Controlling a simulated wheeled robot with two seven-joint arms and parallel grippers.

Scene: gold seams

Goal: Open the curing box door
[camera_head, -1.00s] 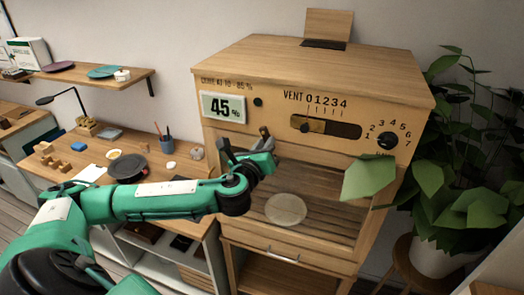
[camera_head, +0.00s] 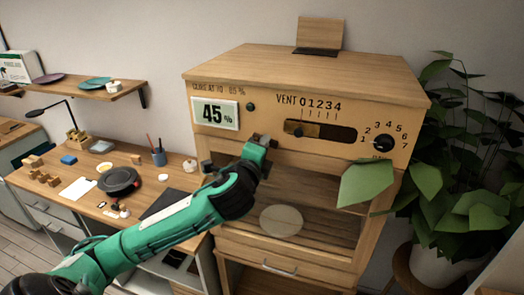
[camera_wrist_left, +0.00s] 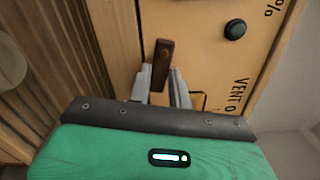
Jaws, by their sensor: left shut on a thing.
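The curing box (camera_head: 300,68) is a wooden cabinet with a 45% display and a vent scale on its upper panel. Below the panel is its front (camera_head: 330,182), with slats and a pale round disc (camera_head: 281,220) showing behind the frame; whether glass covers it I cannot tell. My left gripper (camera_head: 262,140) is at the top of this front, just under the panel. The left wrist view shows its fingers (camera_wrist_left: 163,85) shut on a dark wooden tab (camera_wrist_left: 164,54) at the panel's lower edge. The gripper hides part of the frame. My right gripper is out of view.
A leafy plant (camera_head: 450,195) stands right of the box, one leaf overlapping its front. A vent slider (camera_head: 299,130) and round dial (camera_head: 383,143) are on the panel. A metal handle (camera_head: 279,268) sits lower down. A cluttered desk (camera_head: 60,205) is at left.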

